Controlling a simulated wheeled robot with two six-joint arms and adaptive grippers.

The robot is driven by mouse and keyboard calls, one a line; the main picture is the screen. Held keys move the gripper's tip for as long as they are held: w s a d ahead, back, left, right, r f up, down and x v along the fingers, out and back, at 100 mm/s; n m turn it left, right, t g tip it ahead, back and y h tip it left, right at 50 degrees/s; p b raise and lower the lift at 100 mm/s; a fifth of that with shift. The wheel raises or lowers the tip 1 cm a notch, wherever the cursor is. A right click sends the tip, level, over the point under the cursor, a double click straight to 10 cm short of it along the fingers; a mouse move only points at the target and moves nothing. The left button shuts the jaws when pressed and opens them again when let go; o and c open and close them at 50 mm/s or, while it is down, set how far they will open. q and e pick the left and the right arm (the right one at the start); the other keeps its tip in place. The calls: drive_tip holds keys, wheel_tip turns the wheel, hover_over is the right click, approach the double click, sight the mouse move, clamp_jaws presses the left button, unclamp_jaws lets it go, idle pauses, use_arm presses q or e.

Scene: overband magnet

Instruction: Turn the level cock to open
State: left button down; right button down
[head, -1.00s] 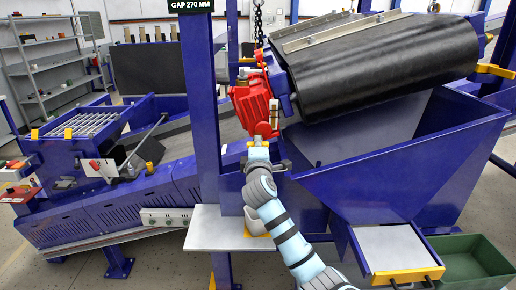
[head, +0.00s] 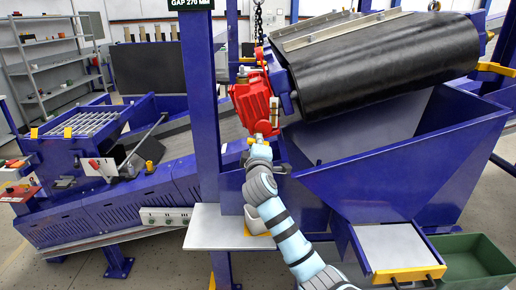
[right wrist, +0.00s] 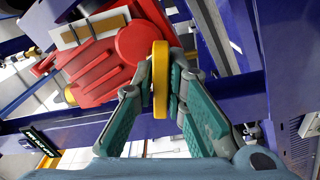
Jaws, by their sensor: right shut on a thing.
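The level cock's handle appears as a yellow lever (right wrist: 161,78) at the red gearbox housing (right wrist: 100,65) in the right wrist view. My right gripper (right wrist: 161,85) is shut on this lever, with one teal finger on each side. The lever stands nearly upright in that view. In the head view, my right gripper (head: 260,146) is just below the red housing (head: 252,105), at the left end of the black drum. A pale strip like a sight glass (head: 274,111) is on the housing. The valve body behind the lever is mostly hidden. My left gripper is out of view.
A blue post (head: 203,110) stands just left of the gripper. The large black magnet drum (head: 390,65) hangs above a blue hopper (head: 400,165) at right. A grey shelf plate (head: 212,228) is below the arm. A green bin (head: 475,262) is at lower right.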

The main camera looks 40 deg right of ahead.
drive_tip(key=shift+f, duration=0.3)
